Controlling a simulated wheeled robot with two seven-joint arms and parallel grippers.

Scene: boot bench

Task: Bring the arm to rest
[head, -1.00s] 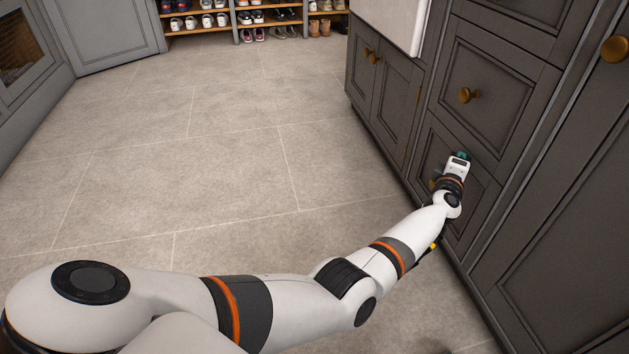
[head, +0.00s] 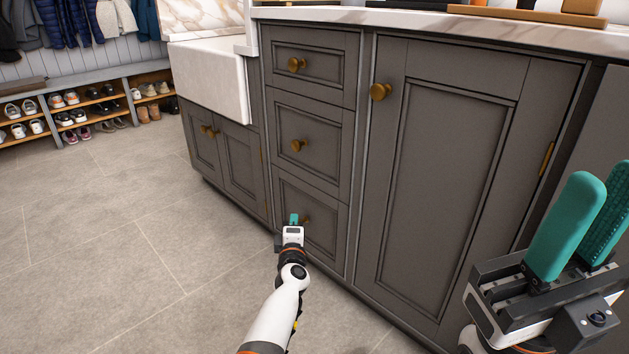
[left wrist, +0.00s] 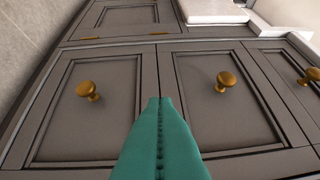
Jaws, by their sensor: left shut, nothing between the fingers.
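My left gripper (head: 294,219) is low in front of the bottom drawer (head: 325,232) of the grey cabinet. Its teal fingers are shut together with nothing between them, as the left wrist view also shows (left wrist: 160,105).
A tall cabinet door (head: 450,180) and drawers stand close to my left gripper under the counter (head: 420,22). A white sink (head: 210,82) and shoe shelves (head: 85,110) are further back. The tiled floor (head: 110,240) to the left is clear.

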